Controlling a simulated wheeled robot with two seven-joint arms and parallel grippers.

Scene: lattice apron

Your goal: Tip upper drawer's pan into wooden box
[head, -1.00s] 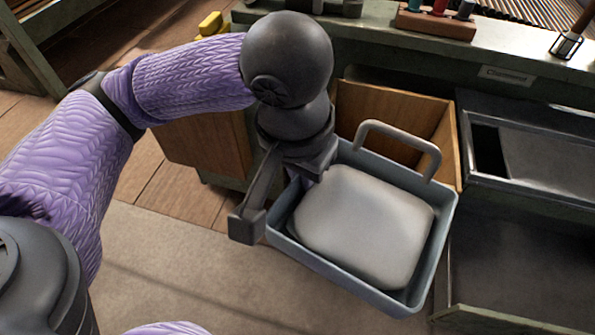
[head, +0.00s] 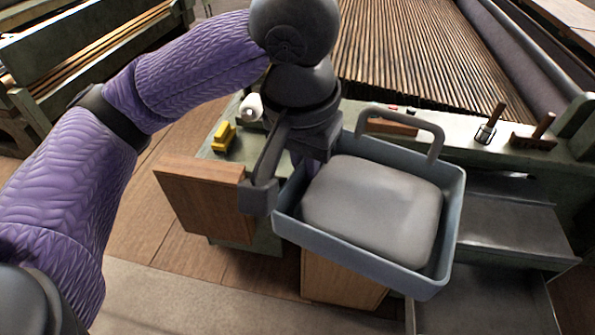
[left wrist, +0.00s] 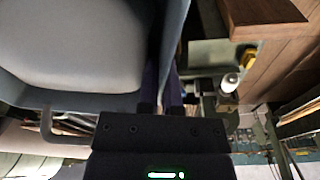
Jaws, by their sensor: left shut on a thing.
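My left gripper (head: 290,186) is shut on the left wall of a blue-grey pan (head: 350,262) with a looped grey handle at its far side. A rounded grey mass (head: 372,208) fills much of the pan and stays inside. The pan is held up in the air, roughly level. The pan also shows at the upper left of the left wrist view (left wrist: 70,98). Wooden box sides (head: 342,281) show below the pan; the box's opening is hidden behind the pan and gripper. My right gripper is out of view.
A wooden panel (head: 205,200) stands left of the pan beside the green bench. Dark open drawers (head: 500,230) lie to the right. A yellow object (head: 223,136) and small tools (head: 487,132) rest on the bench top. Floor is clear in front.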

